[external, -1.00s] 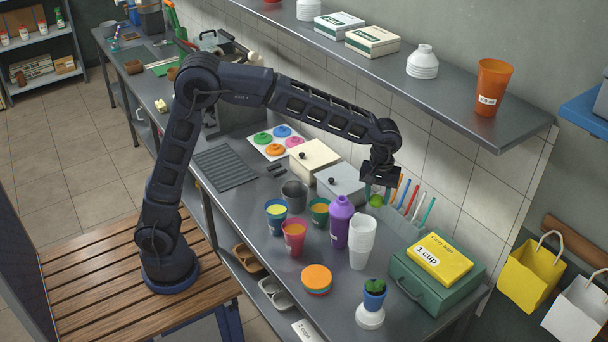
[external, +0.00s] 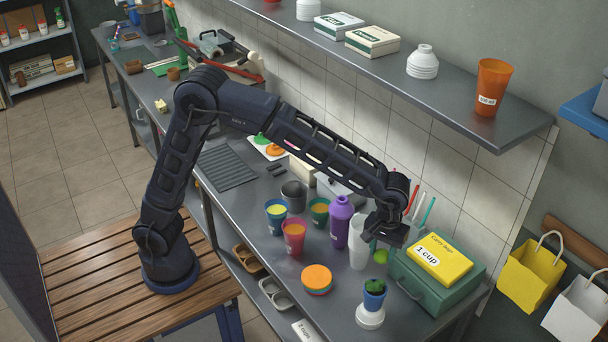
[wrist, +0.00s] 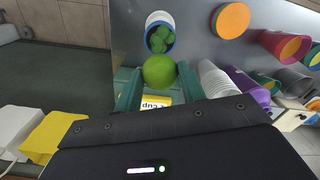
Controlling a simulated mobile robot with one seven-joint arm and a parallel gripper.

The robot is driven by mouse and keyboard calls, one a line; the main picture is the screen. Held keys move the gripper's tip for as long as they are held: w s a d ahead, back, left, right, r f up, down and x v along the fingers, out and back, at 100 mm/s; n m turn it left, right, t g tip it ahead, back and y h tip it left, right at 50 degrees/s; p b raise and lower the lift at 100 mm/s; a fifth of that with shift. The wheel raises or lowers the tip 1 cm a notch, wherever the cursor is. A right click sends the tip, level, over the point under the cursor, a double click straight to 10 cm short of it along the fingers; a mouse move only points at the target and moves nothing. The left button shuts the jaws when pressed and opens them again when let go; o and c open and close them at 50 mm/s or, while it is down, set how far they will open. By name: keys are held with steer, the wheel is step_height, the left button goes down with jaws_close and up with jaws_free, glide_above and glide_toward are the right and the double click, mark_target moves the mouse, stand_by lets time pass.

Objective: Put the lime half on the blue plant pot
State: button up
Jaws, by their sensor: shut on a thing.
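The lime half (external: 381,257) is a small green round thing held in my gripper (external: 384,250). In the wrist view the lime half (wrist: 159,71) sits between the two teal fingers of my gripper (wrist: 159,82), which are shut on it. The blue plant pot (external: 374,299), with a green plant in it, stands upright on a white base on the counter. My gripper is above and a little behind the pot, with a gap between. In the wrist view the blue plant pot (wrist: 148,45) is just beyond the lime half.
A green case (external: 432,291) with a yellow box (external: 443,258) on it stands close to the right of the pot. White cups (external: 358,253) and a purple bottle (external: 340,222) stand to the left. Orange discs (external: 317,277) lie at the front left. A shelf (external: 440,98) overhangs the back.

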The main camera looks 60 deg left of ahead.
mark_target(376, 288)
step_height(376, 288, down, 13)
steer(key=shift+f, duration=0.1)
stand_by(0.5)
steer(key=shift+f, duration=0.1)
steer(key=o, duration=1)
steer(key=shift+c, duration=0.2)
